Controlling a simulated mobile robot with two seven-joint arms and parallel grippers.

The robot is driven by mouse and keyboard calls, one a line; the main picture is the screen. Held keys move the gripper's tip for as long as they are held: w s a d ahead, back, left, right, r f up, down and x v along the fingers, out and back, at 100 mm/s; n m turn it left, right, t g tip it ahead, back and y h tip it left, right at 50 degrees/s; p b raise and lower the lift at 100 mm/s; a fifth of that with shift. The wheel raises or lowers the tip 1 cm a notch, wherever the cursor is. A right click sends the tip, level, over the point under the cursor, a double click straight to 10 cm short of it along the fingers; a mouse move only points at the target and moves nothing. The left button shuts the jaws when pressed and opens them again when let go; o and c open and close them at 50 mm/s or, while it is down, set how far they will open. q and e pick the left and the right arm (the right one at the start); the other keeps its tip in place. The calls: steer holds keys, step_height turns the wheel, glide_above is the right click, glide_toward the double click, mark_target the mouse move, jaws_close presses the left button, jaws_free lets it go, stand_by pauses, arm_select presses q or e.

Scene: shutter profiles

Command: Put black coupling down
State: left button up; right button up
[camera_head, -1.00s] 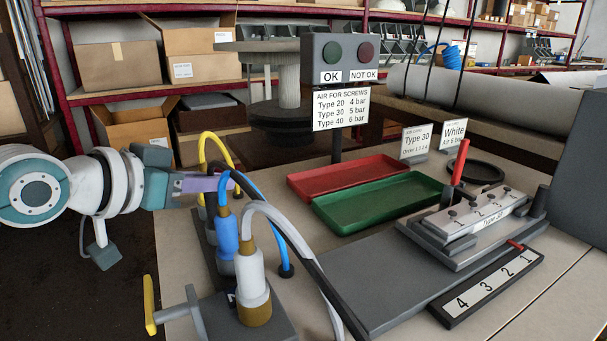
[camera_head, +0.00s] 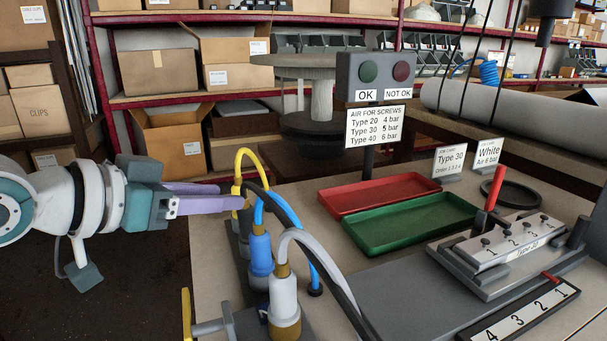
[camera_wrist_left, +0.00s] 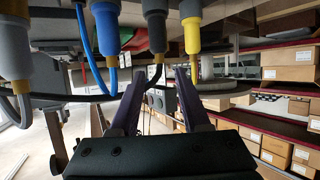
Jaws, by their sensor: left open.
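The black coupling (camera_head: 244,224) stands upright in the row of couplings at the table's left edge, partly hidden behind the blue coupling (camera_head: 261,252). In the left wrist view the black coupling (camera_wrist_left: 155,22) shows at the top with a brass end and a black hose. My left gripper (camera_head: 238,203) is open, its purple fingers pointing right, with the tips beside the top of the black coupling. In the left wrist view the open fingers (camera_wrist_left: 160,75) lie either side of the black hose; I cannot tell whether they touch it. My right gripper is out of view.
The white coupling (camera_head: 284,300) stands in front and the yellow coupling (camera_wrist_left: 192,28) just behind, both close by. Hoses arch over the row. A red tray (camera_head: 378,192), a green tray (camera_head: 408,224) and a numbered fixture (camera_head: 505,250) are to the right.

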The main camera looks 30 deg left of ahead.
arm_select(q)
steer(key=p+v, duration=0.1)
steer(key=v, duration=0.4)
steer(key=shift+s+r, duration=0.15)
steer(key=shift+s, duration=0.15)
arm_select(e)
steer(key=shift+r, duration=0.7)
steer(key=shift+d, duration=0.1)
